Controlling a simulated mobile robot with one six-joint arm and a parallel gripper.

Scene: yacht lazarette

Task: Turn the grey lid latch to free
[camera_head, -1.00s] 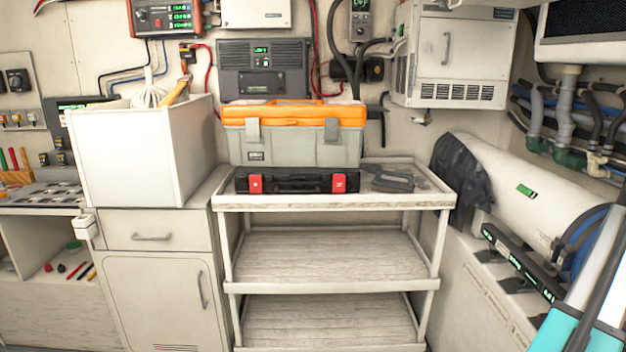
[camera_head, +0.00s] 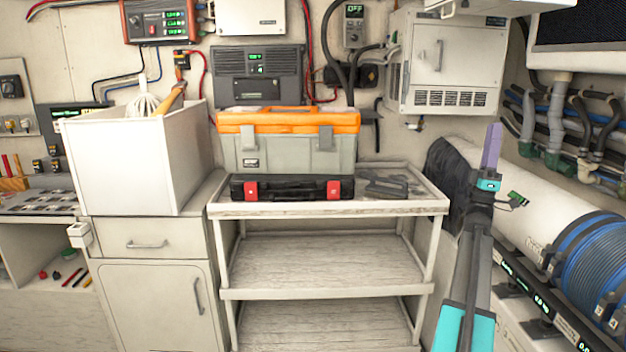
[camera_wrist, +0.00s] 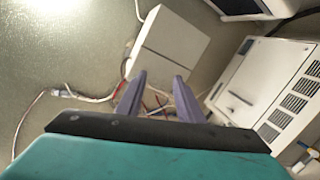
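A toolbox with an orange lid (camera_head: 285,121) and a grey body (camera_head: 285,155) stands on a black case on the cart's top shelf. Its front has two grey latches, a left one (camera_head: 248,134) and a right one (camera_head: 325,138); I cannot tell which one the task means, or how either is turned. My gripper (camera_head: 491,148) is raised right of the cart, well apart from the toolbox. In the wrist view its two purple fingers (camera_wrist: 159,98) are spread with nothing between them. The toolbox is not seen in the wrist view.
The black case (camera_head: 291,188) and dark grey tool (camera_head: 388,187) lie on the cart (camera_head: 328,209). A white bin (camera_head: 124,165) stands left. A wall cabinet (camera_head: 445,62) hangs above right. A blue hose coil (camera_head: 597,265) lies right. The cart's lower shelves are clear.

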